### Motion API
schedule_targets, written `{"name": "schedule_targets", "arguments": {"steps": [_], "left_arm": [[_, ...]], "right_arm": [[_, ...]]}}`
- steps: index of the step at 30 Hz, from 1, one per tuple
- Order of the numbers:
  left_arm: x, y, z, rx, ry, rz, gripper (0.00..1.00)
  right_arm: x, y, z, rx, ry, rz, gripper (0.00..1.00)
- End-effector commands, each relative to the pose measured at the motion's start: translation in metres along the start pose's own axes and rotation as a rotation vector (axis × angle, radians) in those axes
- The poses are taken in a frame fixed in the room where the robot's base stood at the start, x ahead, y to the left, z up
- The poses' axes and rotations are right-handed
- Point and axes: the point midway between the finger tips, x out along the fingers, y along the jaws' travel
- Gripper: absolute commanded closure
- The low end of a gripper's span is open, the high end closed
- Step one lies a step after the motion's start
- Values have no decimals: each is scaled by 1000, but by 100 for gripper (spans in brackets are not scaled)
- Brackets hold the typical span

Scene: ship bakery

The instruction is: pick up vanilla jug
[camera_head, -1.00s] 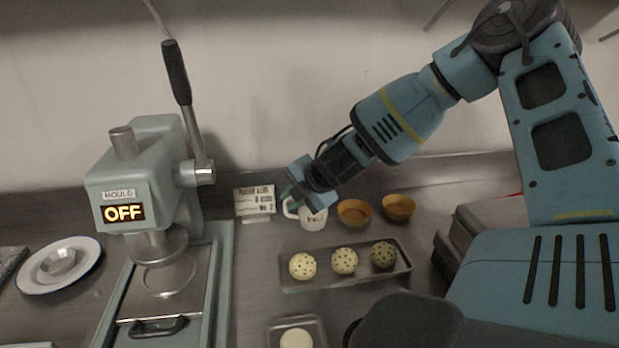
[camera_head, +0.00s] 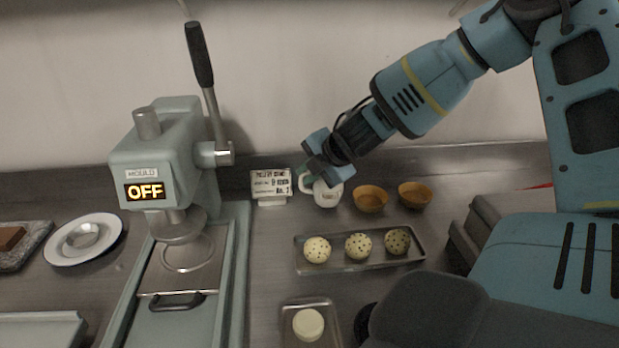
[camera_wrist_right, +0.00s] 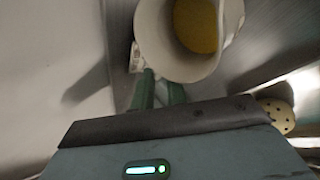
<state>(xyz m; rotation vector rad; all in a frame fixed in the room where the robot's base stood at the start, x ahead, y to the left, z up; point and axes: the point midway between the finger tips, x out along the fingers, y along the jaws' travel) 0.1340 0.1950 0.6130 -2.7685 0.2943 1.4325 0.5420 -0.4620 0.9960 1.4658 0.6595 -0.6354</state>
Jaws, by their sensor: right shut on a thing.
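The vanilla jug (camera_head: 329,194) is small and white with a loop handle on its left, in front of the back wall. My right gripper (camera_head: 310,178) is shut on the jug at its handle side. In the right wrist view the jug's white rim (camera_wrist_right: 150,40) and yellow contents show just beyond the green fingers (camera_wrist_right: 158,88). The jug appears slightly raised; the gap under it is hard to judge. My left gripper is not in view.
Two orange bowls (camera_head: 370,199) (camera_head: 414,195) stand right of the jug. A tray (camera_head: 330,270) with three speckled balls lies in front. A label card (camera_head: 270,184) and the mould press (camera_head: 165,160) stand left. A small tray (camera_head: 300,335) holds a pale disc.

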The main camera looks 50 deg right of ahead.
Motion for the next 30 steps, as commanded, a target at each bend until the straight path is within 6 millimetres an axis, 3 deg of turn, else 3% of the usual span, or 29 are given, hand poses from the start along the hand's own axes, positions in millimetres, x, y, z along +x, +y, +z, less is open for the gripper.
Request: {"name": "schedule_targets", "arguments": {"steps": [18,30], "left_arm": [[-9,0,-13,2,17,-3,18],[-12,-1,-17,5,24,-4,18]], "right_arm": [[-43,41,0,-3,-2,5,100],[-54,50,0,-1,-1,3,100]]}}
